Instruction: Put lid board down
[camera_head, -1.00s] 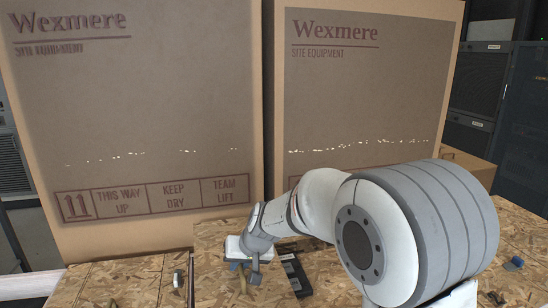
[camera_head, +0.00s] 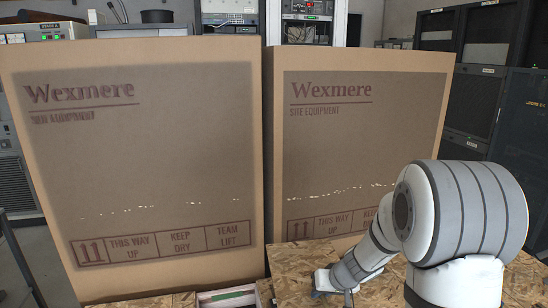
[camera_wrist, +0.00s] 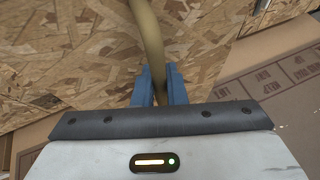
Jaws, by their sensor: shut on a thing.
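The lid board is a sheet of flaked wood (camera_head: 296,262) at the lower right of the head view. It fills much of the wrist view (camera_wrist: 75,65). A tan curved handle (camera_wrist: 150,35) stands on it. My gripper (camera_wrist: 160,88) has its blue fingers closed around the handle's near end. In the head view my gripper (camera_head: 318,290) is small at the bottom, low over the board. I cannot tell whether the board rests on anything.
Two tall Wexmere cartons (camera_head: 160,170) (camera_head: 365,130) stand close behind. A pale-rimmed opening (camera_head: 228,298) with something green inside lies left of the board. Equipment racks (camera_head: 478,100) stand at the right and back.

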